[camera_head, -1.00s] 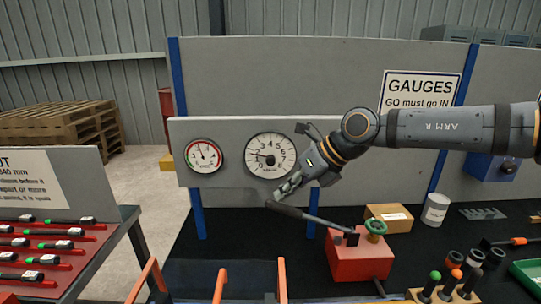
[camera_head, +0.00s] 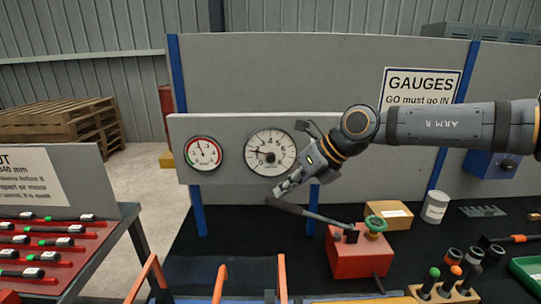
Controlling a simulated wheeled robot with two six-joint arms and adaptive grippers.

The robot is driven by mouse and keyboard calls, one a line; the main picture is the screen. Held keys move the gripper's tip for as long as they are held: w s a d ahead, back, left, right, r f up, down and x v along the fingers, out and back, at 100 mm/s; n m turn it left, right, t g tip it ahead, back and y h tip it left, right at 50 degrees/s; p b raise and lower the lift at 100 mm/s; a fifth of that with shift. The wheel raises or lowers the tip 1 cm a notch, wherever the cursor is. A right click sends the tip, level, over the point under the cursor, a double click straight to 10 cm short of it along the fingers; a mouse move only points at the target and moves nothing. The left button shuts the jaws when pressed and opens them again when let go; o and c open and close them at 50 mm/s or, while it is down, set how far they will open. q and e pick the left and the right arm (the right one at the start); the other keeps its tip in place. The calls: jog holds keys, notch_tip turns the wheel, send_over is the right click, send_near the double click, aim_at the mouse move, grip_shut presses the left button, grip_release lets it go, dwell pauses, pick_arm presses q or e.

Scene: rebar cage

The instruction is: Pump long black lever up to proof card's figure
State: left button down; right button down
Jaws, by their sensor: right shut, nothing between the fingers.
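The red pump (camera_head: 360,257) stands on the dark bench top with a green handwheel (camera_head: 376,224) on it. Its long black lever (camera_head: 318,216) slopes up to the left and ends in a thick dark grip. My right gripper (camera_head: 284,190) is shut and empty, pointing down-left just above the grip; I cannot tell whether it touches. A large white dial gauge (camera_head: 270,152) is on the grey panel, its dark needle pointing left. A smaller red-and-green-rimmed gauge (camera_head: 203,153) is beside it. I cannot make out a proof card. My left gripper is out of view.
A cardboard box (camera_head: 388,215) and a white canister (camera_head: 435,207) stand behind and right of the pump. Several coloured-handled tools (camera_head: 451,281) stand in a holder at front right. A red rack (camera_head: 45,252) is at left. A GAUGES sign (camera_head: 420,90) hangs behind.

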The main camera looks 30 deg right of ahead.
aim_at(279, 207)
jog(key=shift+w+a+f, duration=0.1)
jog(key=shift+a+f, duration=0.15)
jog(key=shift+f, duration=0.4)
jog(key=shift+w+a+f, duration=0.1)
jog(key=shift+a+f, duration=0.15)
jog(key=shift+f, duration=0.5)
jog(key=shift+w+a+f, duration=0.1)
jog(key=shift+a+f, duration=0.1)
jog(key=shift+f, duration=0.35)
jog(key=shift+f+b, duration=0.1)
jog(key=shift+b, duration=0.2)
jog(key=shift+w+a+f, duration=0.1)
jog(key=shift+a+f, duration=0.1)
jog(key=shift+f, duration=0.4)
